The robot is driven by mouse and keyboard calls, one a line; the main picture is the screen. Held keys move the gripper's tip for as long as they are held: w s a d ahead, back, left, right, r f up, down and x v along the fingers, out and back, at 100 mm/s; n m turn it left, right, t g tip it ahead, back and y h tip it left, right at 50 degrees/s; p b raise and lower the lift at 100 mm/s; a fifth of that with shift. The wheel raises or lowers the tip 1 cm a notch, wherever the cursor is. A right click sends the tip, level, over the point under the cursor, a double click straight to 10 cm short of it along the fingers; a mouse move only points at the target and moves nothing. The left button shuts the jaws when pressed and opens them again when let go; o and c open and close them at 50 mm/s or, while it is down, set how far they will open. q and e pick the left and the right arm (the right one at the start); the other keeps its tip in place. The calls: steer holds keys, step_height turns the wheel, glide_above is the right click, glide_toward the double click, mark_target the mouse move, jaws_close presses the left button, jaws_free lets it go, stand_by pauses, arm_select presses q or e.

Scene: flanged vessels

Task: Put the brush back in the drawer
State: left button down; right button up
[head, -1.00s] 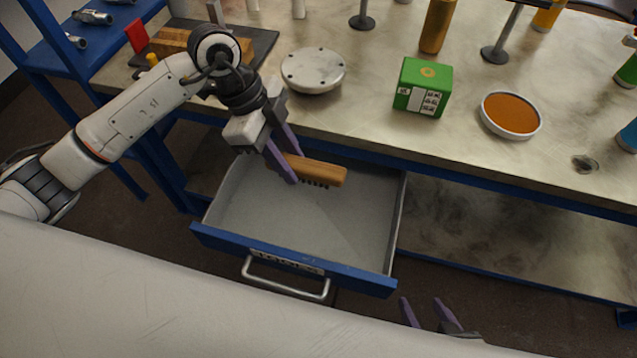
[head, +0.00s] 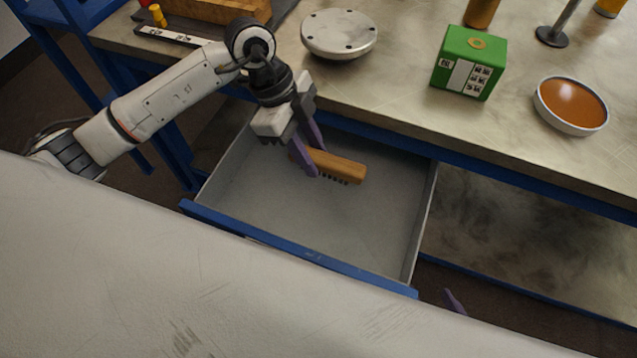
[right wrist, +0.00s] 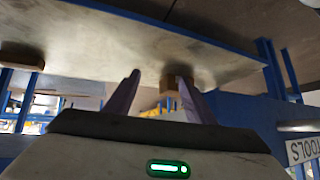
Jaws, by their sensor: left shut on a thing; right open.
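The brush (head: 337,167) has a wooden handle and dark bristles facing down. My left gripper (head: 309,162) is shut on its left end and holds it over or within the open drawer (head: 300,213). I cannot tell whether the bristles touch the drawer floor. The drawer is grey inside with a blue front, and is otherwise empty. Only a purple fingertip of my right gripper (head: 455,302) shows in the head view, right of the drawer front. In the right wrist view, my right gripper (right wrist: 158,97) is open with nothing between its fingers.
The workbench (head: 400,95) stands behind the drawer. On it are a round metal flange (head: 339,33), a green box (head: 469,63) and a dish with orange contents (head: 571,105). A label plate reading TOOLS (right wrist: 303,148) shows in the right wrist view.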

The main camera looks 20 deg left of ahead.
arm_select(q)
step_height(320, 180, down, 8)
steer(key=shift+f+b, duration=0.1)
steer(key=shift+b, duration=0.65)
steer(key=c, duration=1.4)
jaws_free()
steer(key=shift+a+r, duration=0.15)
steer(key=shift+r, duration=0.2)
steer(key=p+v, duration=0.2)
steer(key=v, duration=0.8)
steer(key=shift+a+r, duration=0.1)
steer(key=shift+r, duration=0.1)
steer(key=shift+a+r, duration=0.2)
steer(key=shift+r, duration=0.25)
